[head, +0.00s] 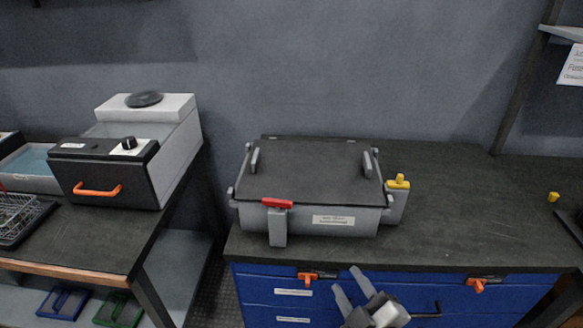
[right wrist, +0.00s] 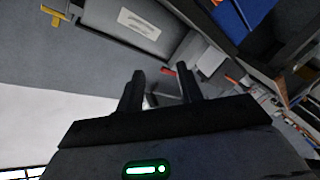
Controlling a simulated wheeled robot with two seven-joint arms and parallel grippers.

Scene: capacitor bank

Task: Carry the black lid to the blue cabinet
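A round black lid-like disc (head: 145,99) lies on top of the white and grey machine at the left. The blue cabinet (head: 260,290) stands at the lower right under a dark worktop. A grey box with a flat dark cover (head: 308,172) sits on that worktop; I cannot tell which of these two dark pieces is the task's lid. My right gripper (head: 346,278) is in front of the cabinet's drawers, below the worktop edge, and apart from both pieces. In the right wrist view its fingers (right wrist: 160,75) are spread and empty. My left gripper is out of view.
The grey box has a red latch (head: 277,203) and a yellow-topped latch (head: 398,182). The worktop right of it is mostly clear (head: 460,210). A gap separates the left bench (head: 95,240) from the cabinet. Orange clips (head: 318,276) sit on the drawer fronts.

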